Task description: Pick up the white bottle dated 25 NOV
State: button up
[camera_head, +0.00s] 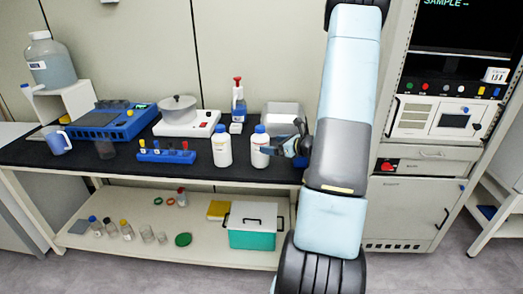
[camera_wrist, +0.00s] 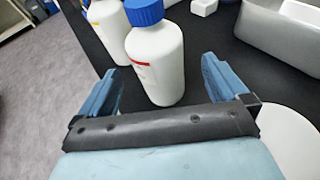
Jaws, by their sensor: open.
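Two white bottles with blue caps stand upright on the black bench top. The right-hand bottle (camera_head: 260,147) is closest to my gripper (camera_head: 292,146), which comes in from its right. In the wrist view this bottle (camera_wrist: 157,62) stands between and just beyond the open fingers of my gripper (camera_wrist: 160,85), with a red-marked label on its side. The other white bottle (camera_head: 221,146) stands to its left; it also shows behind it in the wrist view (camera_wrist: 107,28). The dates on the labels are too small to read. My gripper is open and holds nothing.
A grey metal tray (camera_head: 284,108) and a red-topped spray bottle (camera_head: 238,100) stand behind the bottles. A blue rack (camera_head: 165,156) with several vials sits to the left. The freeze dryer cabinet (camera_head: 415,200) is at right.

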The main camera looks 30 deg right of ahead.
aim_at(260, 143)
jog(key=shift+a+x, duration=0.15)
jog(key=shift+x, duration=1.55)
jog(key=shift+a+x, duration=0.15)
jog(key=shift+x, duration=1.55)
jog(key=shift+s+r, duration=0.1)
jog(key=shift+r, duration=0.05)
jog(key=shift+c, duration=0.5)
jog(key=c, duration=1.2)
